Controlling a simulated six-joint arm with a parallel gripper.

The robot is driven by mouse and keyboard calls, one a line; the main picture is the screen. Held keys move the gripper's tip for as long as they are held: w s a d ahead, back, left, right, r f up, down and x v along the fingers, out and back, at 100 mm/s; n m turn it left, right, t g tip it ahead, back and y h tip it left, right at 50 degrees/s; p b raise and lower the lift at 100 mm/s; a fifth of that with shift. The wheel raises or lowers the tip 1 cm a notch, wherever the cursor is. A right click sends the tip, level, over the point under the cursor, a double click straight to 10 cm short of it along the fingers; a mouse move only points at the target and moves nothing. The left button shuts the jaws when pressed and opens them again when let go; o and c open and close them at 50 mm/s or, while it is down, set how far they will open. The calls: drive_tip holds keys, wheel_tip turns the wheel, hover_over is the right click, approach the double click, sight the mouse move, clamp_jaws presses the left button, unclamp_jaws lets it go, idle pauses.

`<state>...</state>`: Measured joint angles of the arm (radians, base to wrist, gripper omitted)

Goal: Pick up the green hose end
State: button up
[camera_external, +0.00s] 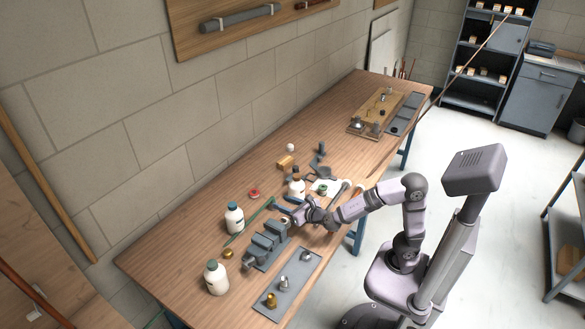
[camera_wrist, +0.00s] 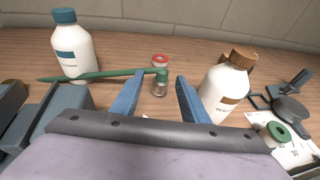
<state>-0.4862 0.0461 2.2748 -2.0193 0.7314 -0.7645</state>
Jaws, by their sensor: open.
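The green hose (camera_wrist: 105,75) lies along the bench in the wrist view, and its right end has a green cap over a short metal fitting (camera_wrist: 159,90). The hose also shows in the external view (camera_external: 247,223), where my gripper partly hides its far end. My gripper (camera_wrist: 160,84) is open, with one blue finger on each side of the hose end in the wrist view. Nothing is held. I cannot tell how far the fingertips are from the fitting. In the external view my gripper (camera_external: 283,207) is low over the bench.
A blue-capped white bottle (camera_wrist: 74,48) stands left of the fingers, and a brown-capped bottle (camera_wrist: 222,88) stands close on the right. A red-topped round item (camera_wrist: 160,59) lies behind the hose end. A grey vise (camera_external: 267,243) stands near my gripper.

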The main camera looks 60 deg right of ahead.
sight(273, 200)
drive_tip(key=shift+f, duration=0.3)
drive_tip(key=shift+x, duration=3.45)
drive_tip(key=shift+d+p+x, duration=0.15)
drive_tip(key=shift+p+x, duration=0.1)
drive_tip(key=shift+x, duration=1.05)
drive_tip(key=shift+d+p+x, duration=0.15)
drive_tip(key=shift+p+x, duration=0.1)
drive_tip(key=shift+x, duration=1.05)
drive_tip(key=shift+s, duration=0.15)
clamp_jaws()
